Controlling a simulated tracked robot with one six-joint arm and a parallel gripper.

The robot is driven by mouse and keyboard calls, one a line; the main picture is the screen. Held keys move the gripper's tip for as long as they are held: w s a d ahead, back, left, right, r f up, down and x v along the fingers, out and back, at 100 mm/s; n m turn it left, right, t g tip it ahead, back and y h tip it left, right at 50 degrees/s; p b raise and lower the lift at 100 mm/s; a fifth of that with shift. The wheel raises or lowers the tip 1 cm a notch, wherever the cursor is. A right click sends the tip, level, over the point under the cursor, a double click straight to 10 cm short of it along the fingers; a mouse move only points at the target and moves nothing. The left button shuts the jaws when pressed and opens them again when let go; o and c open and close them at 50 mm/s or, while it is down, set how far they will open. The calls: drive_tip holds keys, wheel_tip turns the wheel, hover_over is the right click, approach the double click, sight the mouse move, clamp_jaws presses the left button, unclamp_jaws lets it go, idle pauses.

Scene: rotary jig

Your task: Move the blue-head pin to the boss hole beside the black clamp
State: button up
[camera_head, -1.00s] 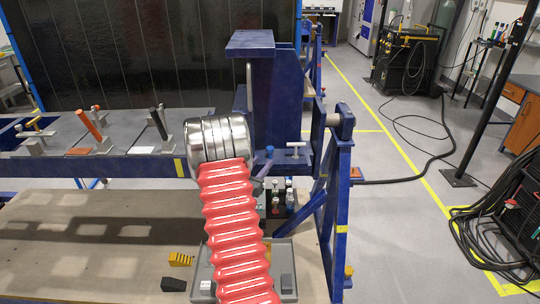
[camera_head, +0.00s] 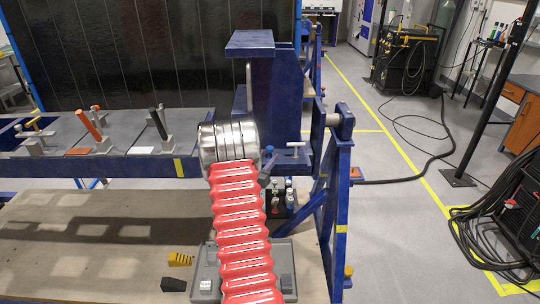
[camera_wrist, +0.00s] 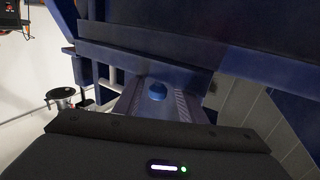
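The blue-head pin (camera_head: 268,150) stands at the right end of the blue jig beam, just right of my silver wrist; its lower part is hidden. Its round blue head (camera_wrist: 157,91) shows in the wrist view between two hatched finger pads, with gaps on both sides. My gripper (camera_wrist: 158,105) looks open around or just above the head; depth is hard to tell. In the head view my arm hides most of it. The black clamp (camera_head: 158,122) stands on a grey plate left of my wrist. I cannot make out the boss hole beside it.
A blue upright (camera_head: 272,90) rises behind my wrist. A T-handled part (camera_head: 295,149) sits close right of the pin. A grey tray (camera_head: 207,272) lies below my arm.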

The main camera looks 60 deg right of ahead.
clamp_jaws()
idle(0.5)
drive_tip(key=shift+r, duration=0.1)
wheel_tip(320, 180, up, 10)
idle(0.7)
idle(0.6)
